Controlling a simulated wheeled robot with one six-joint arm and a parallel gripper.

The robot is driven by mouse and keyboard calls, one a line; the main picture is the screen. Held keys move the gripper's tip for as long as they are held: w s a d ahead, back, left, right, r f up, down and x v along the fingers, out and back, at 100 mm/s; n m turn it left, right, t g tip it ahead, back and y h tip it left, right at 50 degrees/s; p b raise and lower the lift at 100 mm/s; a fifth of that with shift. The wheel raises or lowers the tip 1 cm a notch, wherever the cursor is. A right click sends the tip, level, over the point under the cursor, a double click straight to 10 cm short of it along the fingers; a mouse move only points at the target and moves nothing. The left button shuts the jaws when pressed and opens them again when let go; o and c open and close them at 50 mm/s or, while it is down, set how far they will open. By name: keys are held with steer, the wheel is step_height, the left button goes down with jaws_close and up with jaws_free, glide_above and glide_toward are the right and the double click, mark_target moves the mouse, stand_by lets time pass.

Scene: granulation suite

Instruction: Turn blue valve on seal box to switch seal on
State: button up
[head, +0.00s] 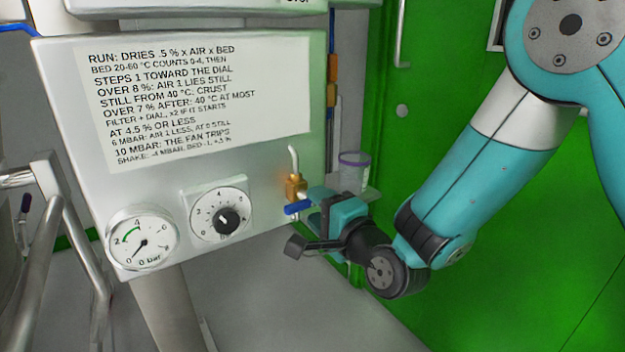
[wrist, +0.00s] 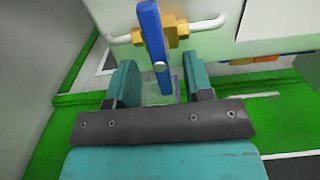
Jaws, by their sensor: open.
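The seal box (head: 170,190) is a pale panel with a text sheet, a gauge and a dial. The blue valve handle (head: 297,208) sits on a brass body (head: 296,186) at the box's lower right edge. In the wrist view the blue handle (wrist: 152,36) runs from the brass fitting (wrist: 172,31) down toward the space between the fingers. My gripper (head: 310,208) is at the handle in the head view; the wrist view shows its two fingers (wrist: 161,84) apart, with the handle's end between or just above them. Whether they touch it, I cannot tell.
A round gauge (head: 142,238) and a black-knobbed dial (head: 226,219) are on the box. A clear cup with a purple rim (head: 354,172) stands behind my gripper. A green door (head: 480,70) is at the right. Metal rails (head: 70,215) are at the left.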

steer(key=shift+p+x, duration=0.85)
steer(key=shift+x, duration=0.45)
jaws_close()
